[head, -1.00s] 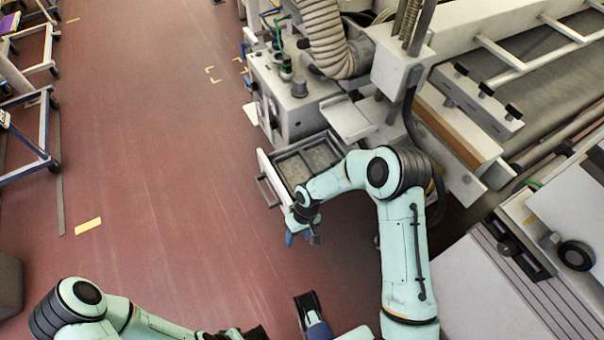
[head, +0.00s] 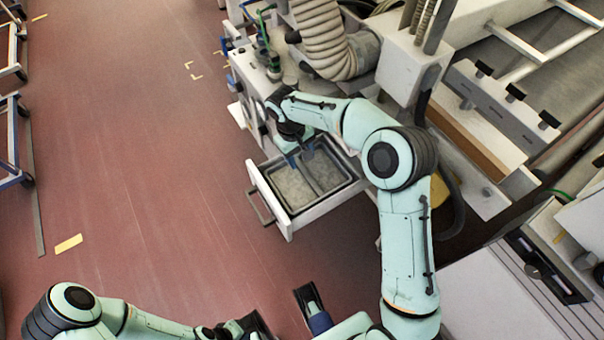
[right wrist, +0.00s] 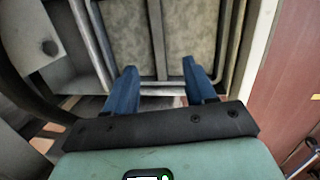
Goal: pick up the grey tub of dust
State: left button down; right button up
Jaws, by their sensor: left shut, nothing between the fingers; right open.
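The grey tub of dust (head: 328,200) sits in the pulled-out white drawer, with pale grey dust on both sides of a middle divider. In the right wrist view the tub (right wrist: 156,40) fills the upper middle. My right gripper (head: 302,160) is open and empty over the tub's far part, its blue fingers pointing down. In the right wrist view its fingertips (right wrist: 159,66) lie to either side of the divider; whether they touch the tub is unclear. My left gripper (head: 258,326) is shut and empty at the bottom edge, far from the tub, and partly cut off.
The drawer (head: 266,203) juts from a grey machine cabinet (head: 250,72) with a ribbed hose (head: 322,35) above. White machine housing stands to the right. The red floor to the left is open, with blue-framed racks (head: 14,140) at its far edge.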

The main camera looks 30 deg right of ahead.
send_over(307, 176)
jog(key=f, duration=0.4)
jog(key=a+f, duration=0.1)
jog(key=f, duration=0.1)
jog(key=shift+s+f+b, duration=0.15)
jog(key=shift+s+b, duration=0.05)
jog(key=shift+b, duration=0.2)
jog(key=shift+w+d+f+b, duration=0.1)
jog(key=shift+d+f+b, duration=0.1)
jog(key=shift+f, duration=0.8)
jog(key=shift+w+d+f+b, duration=0.1)
jog(key=shift+d+f, duration=0.15)
jog(key=shift+f, duration=0.75)
jog(key=shift+d+f+b, duration=0.15)
jog(key=shift+d+f, duration=0.05)
jog(key=shift+f, duration=0.8)
grip_shut()
